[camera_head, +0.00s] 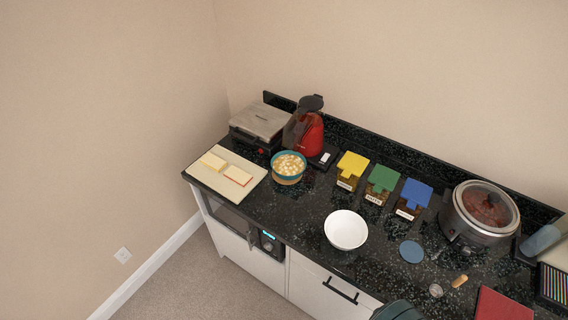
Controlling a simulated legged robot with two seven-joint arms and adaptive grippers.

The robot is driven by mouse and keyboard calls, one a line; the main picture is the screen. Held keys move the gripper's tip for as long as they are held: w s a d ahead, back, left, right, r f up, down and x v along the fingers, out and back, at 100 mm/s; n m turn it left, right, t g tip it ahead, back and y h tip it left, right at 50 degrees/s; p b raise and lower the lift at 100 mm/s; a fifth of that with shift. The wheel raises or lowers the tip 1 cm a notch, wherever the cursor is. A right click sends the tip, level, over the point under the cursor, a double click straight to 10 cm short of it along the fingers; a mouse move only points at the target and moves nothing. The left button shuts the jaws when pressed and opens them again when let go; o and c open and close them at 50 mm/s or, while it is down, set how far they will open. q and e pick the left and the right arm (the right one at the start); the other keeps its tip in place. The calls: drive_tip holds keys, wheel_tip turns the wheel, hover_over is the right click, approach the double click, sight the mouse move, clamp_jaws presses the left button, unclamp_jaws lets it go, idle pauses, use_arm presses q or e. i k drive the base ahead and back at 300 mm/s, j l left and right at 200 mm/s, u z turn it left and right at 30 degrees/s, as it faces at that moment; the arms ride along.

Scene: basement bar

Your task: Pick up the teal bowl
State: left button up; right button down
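The teal bowl (276,173) stands upright on the dark speckled counter (259,206), toward its left end. It is filled with pale, rounded pieces. A tan round edge shows just beneath its front side, perhaps a coaster. The bowl sits between a cream board on its left and a red kettle behind it. Neither of my grippers can be made out in the head view, and nothing is touching the bowl.
A red kettle (308,136), a grey press (260,121) and a cream board (213,182) surround the bowl. Yellow, green and blue boxes, a white bowl (346,230) and a cooker (479,212) stand farther right. Counter in front of the teal bowl is clear. A dark shape cuts the bottom edge.

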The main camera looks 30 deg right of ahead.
sight(286, 164)
drive_tip(key=i+j, duration=0.5)
drive_tip(key=z, duration=0.4)
drive_tip(key=i+j+z, duration=0.1)
drive_tip(key=z, duration=0.3)
drive_tip(key=i+j+z, duration=0.1)
drive_tip(key=z, duration=0.3)
drive_tip(key=j+z, duration=0.1)
drive_tip(key=z, duration=0.3)
